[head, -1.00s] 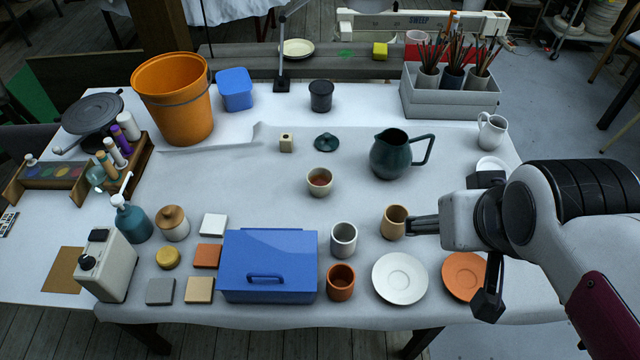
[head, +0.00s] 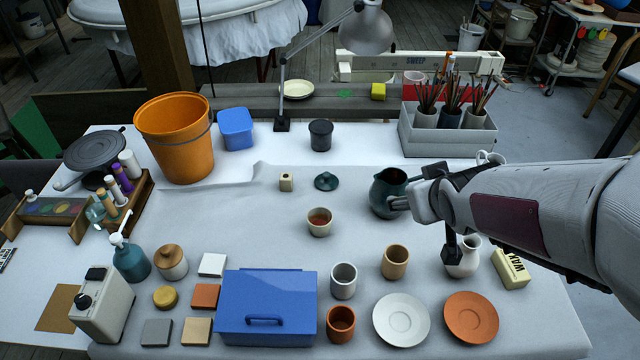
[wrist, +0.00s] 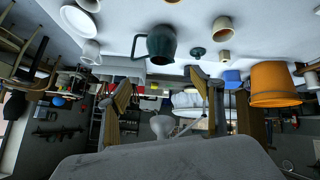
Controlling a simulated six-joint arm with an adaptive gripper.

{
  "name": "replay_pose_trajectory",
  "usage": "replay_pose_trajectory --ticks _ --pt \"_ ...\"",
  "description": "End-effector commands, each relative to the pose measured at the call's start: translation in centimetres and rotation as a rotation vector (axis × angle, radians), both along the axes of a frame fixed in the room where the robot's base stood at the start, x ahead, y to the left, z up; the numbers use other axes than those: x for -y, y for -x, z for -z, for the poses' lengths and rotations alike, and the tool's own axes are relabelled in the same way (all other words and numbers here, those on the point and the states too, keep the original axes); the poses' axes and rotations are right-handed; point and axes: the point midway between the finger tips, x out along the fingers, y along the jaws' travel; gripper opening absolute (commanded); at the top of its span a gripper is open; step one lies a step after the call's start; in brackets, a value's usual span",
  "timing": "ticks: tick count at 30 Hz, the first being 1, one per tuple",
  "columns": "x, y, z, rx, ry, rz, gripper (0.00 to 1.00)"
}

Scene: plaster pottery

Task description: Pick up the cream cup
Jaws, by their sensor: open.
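The cream cup (head: 319,223), with a reddish-brown inside, stands upright near the middle of the white table, left of the dark teal pitcher. It also shows in the wrist view (wrist: 222,30), upside down near the top. My gripper (head: 399,203) is open and empty, to the right of the cream cup and apart from it. In the head view its fingers overlap the lower right of the pitcher (head: 385,190); contact cannot be told. The pitcher also shows in the wrist view (wrist: 160,47).
A teal lid (head: 326,181) and a small pale pot (head: 286,182) lie behind the cup. A grey-white cup (head: 343,285), tan cup (head: 395,266) and terracotta cup (head: 340,330) stand in front. A blue box (head: 266,300) is front left. Table left of the cup is clear.

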Motion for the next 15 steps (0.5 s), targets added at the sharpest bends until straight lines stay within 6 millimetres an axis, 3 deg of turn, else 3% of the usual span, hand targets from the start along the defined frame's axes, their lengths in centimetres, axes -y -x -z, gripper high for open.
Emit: replay_pose_trajectory --ticks 15 --pt "-3.3 -6.6 5.9 0.093 -0.017 -0.179 0.66"
